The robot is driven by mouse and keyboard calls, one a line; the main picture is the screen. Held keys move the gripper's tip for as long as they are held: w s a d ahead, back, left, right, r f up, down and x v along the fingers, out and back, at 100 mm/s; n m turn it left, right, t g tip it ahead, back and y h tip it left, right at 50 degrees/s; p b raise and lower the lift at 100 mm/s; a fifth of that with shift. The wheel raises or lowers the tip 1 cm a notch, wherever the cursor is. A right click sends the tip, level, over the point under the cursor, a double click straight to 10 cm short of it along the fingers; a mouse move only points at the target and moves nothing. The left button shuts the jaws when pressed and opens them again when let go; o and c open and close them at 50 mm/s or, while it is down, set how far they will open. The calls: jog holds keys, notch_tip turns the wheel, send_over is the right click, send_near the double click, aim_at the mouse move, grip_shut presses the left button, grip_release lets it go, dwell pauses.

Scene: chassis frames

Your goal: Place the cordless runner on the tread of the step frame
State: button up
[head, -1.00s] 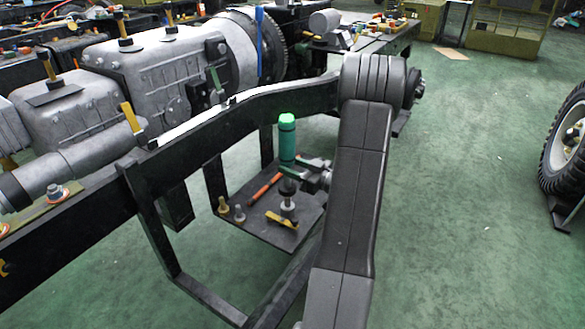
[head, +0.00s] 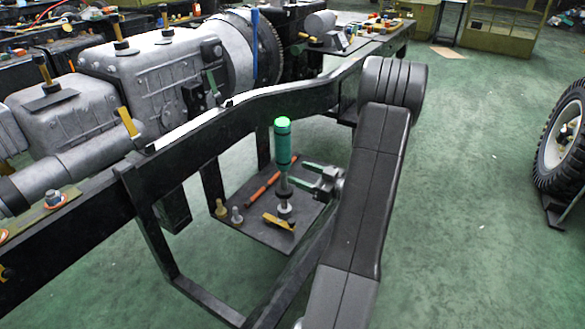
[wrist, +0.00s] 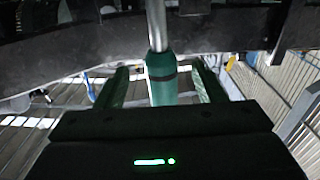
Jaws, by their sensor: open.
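The cordless runner (head: 282,145) is a green cylinder with a dark lower part and a glowing green top.
On the tread lie an orange-handled tool (head: 262,187), a yellow piece (head: 278,222) and small bolts (head: 237,215). The black chassis rail (head: 240,125) runs behind. Green floor to the right is open up to a wheel (head: 563,138).

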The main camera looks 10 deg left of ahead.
jog(key=p+v, duration=0.1)
jog(key=v, duration=0.6)
